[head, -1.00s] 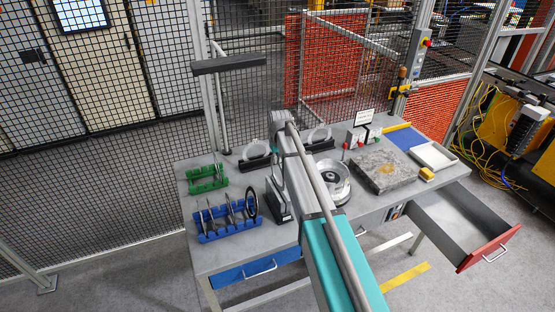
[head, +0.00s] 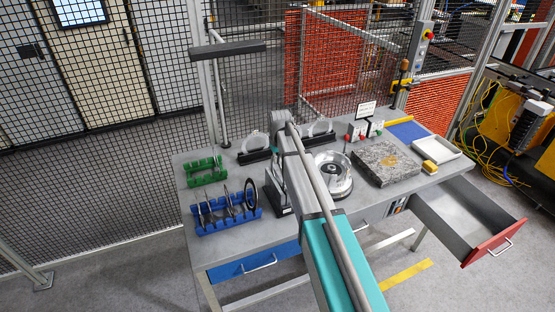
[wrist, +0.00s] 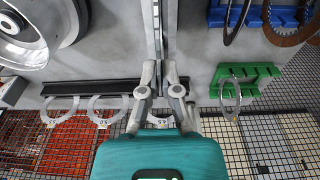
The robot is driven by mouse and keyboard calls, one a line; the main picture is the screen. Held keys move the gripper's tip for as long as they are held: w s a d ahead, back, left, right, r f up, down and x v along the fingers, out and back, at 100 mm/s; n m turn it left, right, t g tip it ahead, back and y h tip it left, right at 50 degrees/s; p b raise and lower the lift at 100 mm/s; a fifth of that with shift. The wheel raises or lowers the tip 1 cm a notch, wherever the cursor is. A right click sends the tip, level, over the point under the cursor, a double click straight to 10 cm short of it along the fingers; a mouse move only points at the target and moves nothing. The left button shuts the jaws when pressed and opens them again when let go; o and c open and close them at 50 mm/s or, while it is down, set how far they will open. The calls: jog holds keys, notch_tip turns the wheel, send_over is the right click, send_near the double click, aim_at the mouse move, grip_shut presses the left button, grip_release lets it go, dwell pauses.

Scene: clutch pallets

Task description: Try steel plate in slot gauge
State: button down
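My gripper (wrist: 160,66) shows in the wrist view with its two fingertips close together. They are at the near end of a narrow grey upright with a dark gap, which looks like the slot gauge (wrist: 153,25). I cannot tell whether a thin plate is edge-on between the fingertips. In the head view my arm partly hides the dark upright block (head: 276,198) on the table. A blue rack (head: 212,227) holds several upright discs and plates. A green rack (head: 207,180) stands behind it, with a thin ring plate (wrist: 230,98) at it in the wrist view.
Black stands (head: 255,156) with numbered pale rings line the back edge. A round metal housing (head: 343,190), a stone block (head: 388,176), a yellow block (head: 430,167) and a white tray (head: 447,158) are right of my arm. An open drawer (head: 455,245) juts out at right.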

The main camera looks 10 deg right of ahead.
jog(key=shift+r+p, duration=1.15)
jog(key=shift+p, duration=0.2)
jog(key=c, duration=0.7)
grip_release()
jog(key=shift+r, duration=0.15)
notch_tip(320, 180, up, 8)
jog(key=p, duration=0.8)
jog(key=shift+s+f, duration=0.1)
jog(key=shift+f, duration=0.1)
